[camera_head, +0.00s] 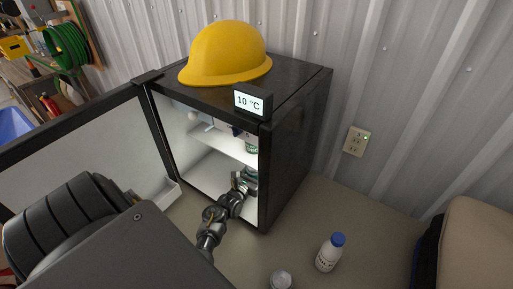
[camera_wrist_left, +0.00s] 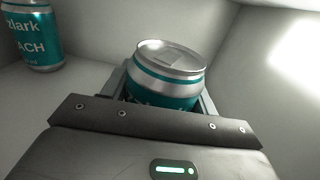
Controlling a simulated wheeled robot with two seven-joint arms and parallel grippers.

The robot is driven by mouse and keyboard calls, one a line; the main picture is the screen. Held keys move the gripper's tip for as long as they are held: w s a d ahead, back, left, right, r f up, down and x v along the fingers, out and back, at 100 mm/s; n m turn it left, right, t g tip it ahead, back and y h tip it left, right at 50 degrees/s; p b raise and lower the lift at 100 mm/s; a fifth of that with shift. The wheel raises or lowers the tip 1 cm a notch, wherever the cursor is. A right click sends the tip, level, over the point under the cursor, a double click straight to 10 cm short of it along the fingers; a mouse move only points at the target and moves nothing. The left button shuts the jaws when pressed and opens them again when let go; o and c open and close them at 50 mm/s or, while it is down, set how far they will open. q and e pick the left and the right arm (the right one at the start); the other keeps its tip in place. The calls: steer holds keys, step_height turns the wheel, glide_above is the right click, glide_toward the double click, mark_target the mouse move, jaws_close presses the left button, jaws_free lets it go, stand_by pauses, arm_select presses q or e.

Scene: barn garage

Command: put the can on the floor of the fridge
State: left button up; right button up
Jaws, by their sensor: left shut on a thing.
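The small black fridge (camera_head: 299,140) stands open against the wall, with its door (camera_head: 78,140) swung out to the left. My left gripper (camera_head: 241,184) reaches into the lower part, below the white shelf (camera_head: 228,143). It is shut on a teal and silver can (camera_wrist_left: 168,72), whose silver top shows in the left wrist view. In the head view only a bit of that can (camera_head: 251,176) shows past the fingers. Whether its base touches the white fridge floor (camera_head: 204,178) is hidden. My right gripper is not in view.
A second teal can (camera_wrist_left: 33,36) stands at the left in the wrist view. A yellow hard hat (camera_head: 226,54) and a temperature display (camera_head: 252,102) are on the fridge top. A white bottle with a blue cap (camera_head: 329,254) and a silver-topped can (camera_head: 281,279) stand in front.

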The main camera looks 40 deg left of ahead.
arm_select(q)
steer(key=shift+f, duration=0.1)
steer(key=o, duration=1.2)
steer(key=shift+f, duration=0.1)
steer(key=shift+r, duration=0.25)
steer(key=shift+s+d+f, duration=0.1)
steer(key=shift+s+f, duration=0.05)
steer(key=shift+s, duration=0.25)
steer(key=s, duration=0.3)
steer(key=s+d, duration=0.1)
steer(key=s, duration=0.3)
steer(key=s+d, duration=0.1)
steer(key=s, duration=0.3)
steer(key=shift+d, duration=0.1)
